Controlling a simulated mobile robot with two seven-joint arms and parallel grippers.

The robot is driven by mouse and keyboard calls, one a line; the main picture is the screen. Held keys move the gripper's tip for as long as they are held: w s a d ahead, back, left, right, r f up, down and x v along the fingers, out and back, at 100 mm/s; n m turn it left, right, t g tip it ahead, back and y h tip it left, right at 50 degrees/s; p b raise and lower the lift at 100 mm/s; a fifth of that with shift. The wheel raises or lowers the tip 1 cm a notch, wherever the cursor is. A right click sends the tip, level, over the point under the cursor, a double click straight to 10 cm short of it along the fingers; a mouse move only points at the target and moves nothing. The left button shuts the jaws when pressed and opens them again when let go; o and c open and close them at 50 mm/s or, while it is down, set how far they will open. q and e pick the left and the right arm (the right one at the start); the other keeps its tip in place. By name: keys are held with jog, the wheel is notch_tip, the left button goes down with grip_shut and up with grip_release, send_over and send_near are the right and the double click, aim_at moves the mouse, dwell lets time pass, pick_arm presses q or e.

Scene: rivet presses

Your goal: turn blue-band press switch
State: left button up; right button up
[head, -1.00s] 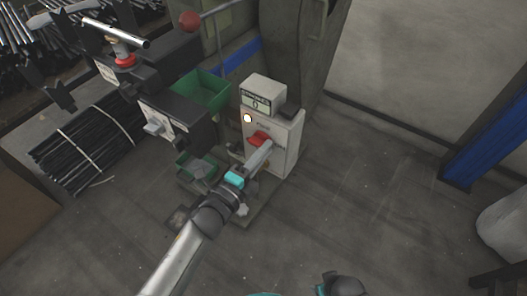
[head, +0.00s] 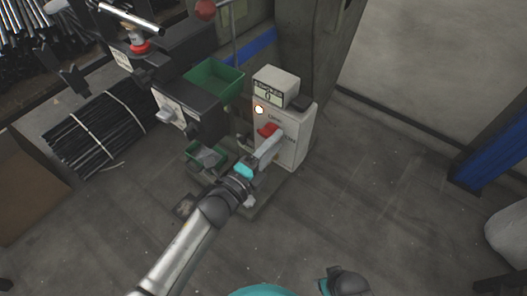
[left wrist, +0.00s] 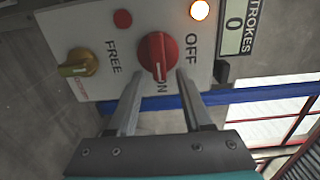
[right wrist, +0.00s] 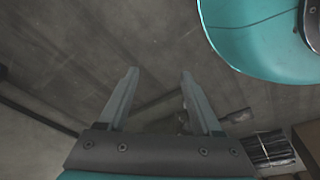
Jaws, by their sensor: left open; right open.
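A pale control box (head: 294,142) on the press carries a red rotary switch (head: 268,130). In the left wrist view the red switch (left wrist: 158,55) has a ridge handle and sits between the words OFF and ON. My left gripper (left wrist: 159,74) is open, its two fingertips just below the knob, one on either side of its handle line; contact cannot be told. In the head view the left gripper (head: 274,144) covers part of the box front. My right gripper (right wrist: 158,73) is open and empty above the floor.
Green bins (head: 213,80) and another dark machine (head: 185,108) stand left.

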pick_arm(q)
jog(key=p+v, duration=0.2)
jog(key=v, duration=1.3)
jog(key=shift+p, duration=0.4)
pick_arm(e)
jog(key=s+d+f, duration=0.3)
jog(key=s, duration=0.1)
jog(key=shift+s+d+f, duration=0.15)
jog(key=shift+f, duration=0.05)
